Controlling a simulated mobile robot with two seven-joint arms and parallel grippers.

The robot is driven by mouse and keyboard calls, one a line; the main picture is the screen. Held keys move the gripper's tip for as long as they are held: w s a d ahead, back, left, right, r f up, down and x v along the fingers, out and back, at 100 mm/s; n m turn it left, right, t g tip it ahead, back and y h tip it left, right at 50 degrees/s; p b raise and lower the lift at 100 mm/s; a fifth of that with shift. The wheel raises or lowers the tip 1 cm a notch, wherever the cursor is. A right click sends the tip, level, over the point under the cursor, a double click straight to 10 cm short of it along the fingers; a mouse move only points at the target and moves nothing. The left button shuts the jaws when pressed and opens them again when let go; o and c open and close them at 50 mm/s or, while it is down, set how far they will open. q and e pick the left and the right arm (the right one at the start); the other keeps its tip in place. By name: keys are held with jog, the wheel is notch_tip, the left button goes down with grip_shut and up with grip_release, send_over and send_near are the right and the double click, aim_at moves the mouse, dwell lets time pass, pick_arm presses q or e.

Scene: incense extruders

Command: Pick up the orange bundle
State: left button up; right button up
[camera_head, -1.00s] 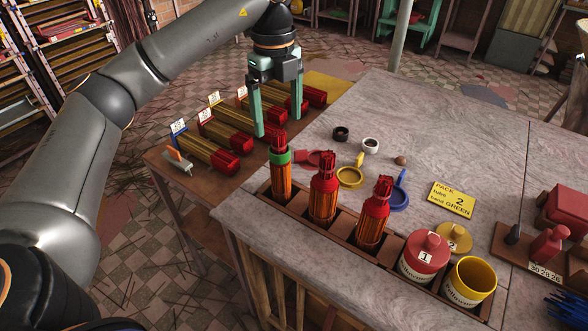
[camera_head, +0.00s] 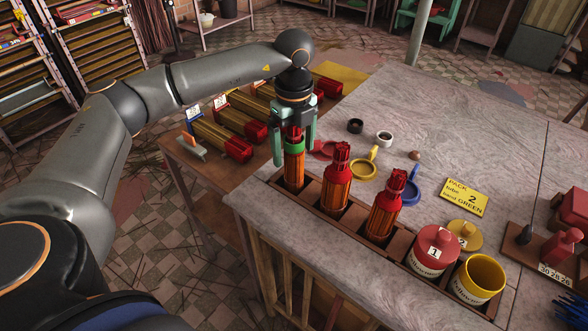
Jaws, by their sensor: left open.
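Three upright bundles of orange sticks with red tops stand in a wooden rack (camera_head: 313,212) at the table's near left edge. The leftmost bundle (camera_head: 294,170) has a green band; the middle bundle (camera_head: 337,185) and right bundle (camera_head: 385,212) have red bands. My left gripper (camera_head: 294,148) is open and points down over the leftmost bundle, with one finger on each side of its upper part. I cannot tell whether the fingers touch it. The gripper partly hides its red top. My right gripper is out of view.
A red container marked 1 (camera_head: 433,250) and an open yellow container (camera_head: 478,279) stand right of the bundles. Yellow-and-red extruders (camera_head: 222,140) lie on the left bench.

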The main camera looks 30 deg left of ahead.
pick_arm(q)
jog(key=shift+f, duration=0.35)
jog(key=shift+c, duration=0.2)
grip_shut()
dwell(0.4)
